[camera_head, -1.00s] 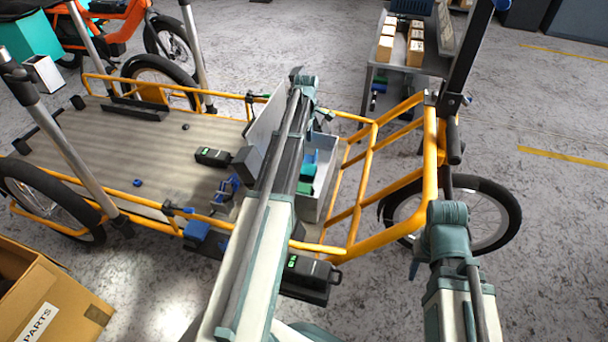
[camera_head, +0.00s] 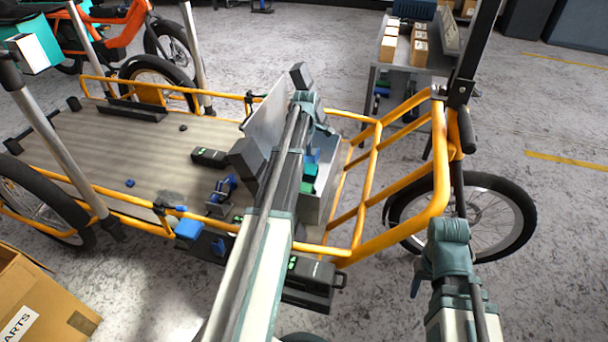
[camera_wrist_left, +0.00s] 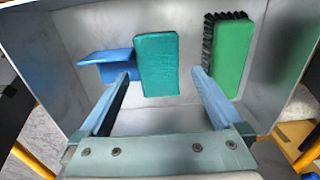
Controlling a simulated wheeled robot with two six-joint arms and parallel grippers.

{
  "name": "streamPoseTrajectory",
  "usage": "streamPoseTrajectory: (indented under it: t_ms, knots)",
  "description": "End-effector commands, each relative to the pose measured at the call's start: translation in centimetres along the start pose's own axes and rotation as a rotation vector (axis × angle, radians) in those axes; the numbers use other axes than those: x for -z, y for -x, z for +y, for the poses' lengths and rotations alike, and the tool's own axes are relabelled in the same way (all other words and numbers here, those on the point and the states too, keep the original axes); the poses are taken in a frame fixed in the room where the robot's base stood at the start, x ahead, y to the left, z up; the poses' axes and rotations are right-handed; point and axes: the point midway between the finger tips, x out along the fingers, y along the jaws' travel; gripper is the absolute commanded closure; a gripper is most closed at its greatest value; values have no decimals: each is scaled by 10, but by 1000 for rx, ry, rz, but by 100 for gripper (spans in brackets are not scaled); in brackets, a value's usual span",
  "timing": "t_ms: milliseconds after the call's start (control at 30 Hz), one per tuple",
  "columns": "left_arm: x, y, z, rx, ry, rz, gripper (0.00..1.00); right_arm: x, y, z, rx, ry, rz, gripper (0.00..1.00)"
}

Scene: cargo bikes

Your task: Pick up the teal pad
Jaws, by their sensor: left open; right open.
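The teal pad (camera_wrist_left: 157,64) lies in a grey metal bin (camera_wrist_left: 280,85), between a blue angled piece (camera_wrist_left: 107,63) and a green brush (camera_wrist_left: 231,56) with black bristles. In the head view the teal pad (camera_head: 311,170) is partly hidden by my left arm. My left gripper (camera_wrist_left: 162,75) is open and empty in the left wrist view. Its two bluish fingers point into the bin, one towards each side of the pad, apart from it as far as I can see. My right gripper (camera_head: 416,286) is open at the lower right, away from the bin, mostly hidden by its own wrist.
The bin stands on the cargo bike's flat deck (camera_head: 90,150), inside its orange rail (camera_head: 335,250). Black boxes and a blue clamp (camera_head: 222,190) sit near the bin. A cardboard box (camera_head: 45,300) is at lower left, a shelf cart (camera_head: 400,75) behind.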

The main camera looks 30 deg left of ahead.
Motion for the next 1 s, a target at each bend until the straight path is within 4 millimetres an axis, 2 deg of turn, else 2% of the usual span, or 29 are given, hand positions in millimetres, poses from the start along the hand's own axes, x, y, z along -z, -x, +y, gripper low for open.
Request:
streamPoseTrajectory:
  t_ms: [33,200,533,900,967,1000]
  knots:
    - [3,-13,2,0,1,0,0,1,-13,-1,0,-1,0,50]
    - [4,-33,2,0,0,0,0,2,-33,-3,0,-2,1,50]
    - [4,-34,2,0,-1,0,0,2,-34,-3,0,-1,2,50]
    - [4,-34,2,0,-1,0,67,2,-34,-3,0,-1,2,50]
    - [4,-34,2,0,-1,0,77,2,-34,-3,0,-1,2,50]
    - [4,-34,2,0,-1,0,78,2,-34,-3,0,-1,2,50]
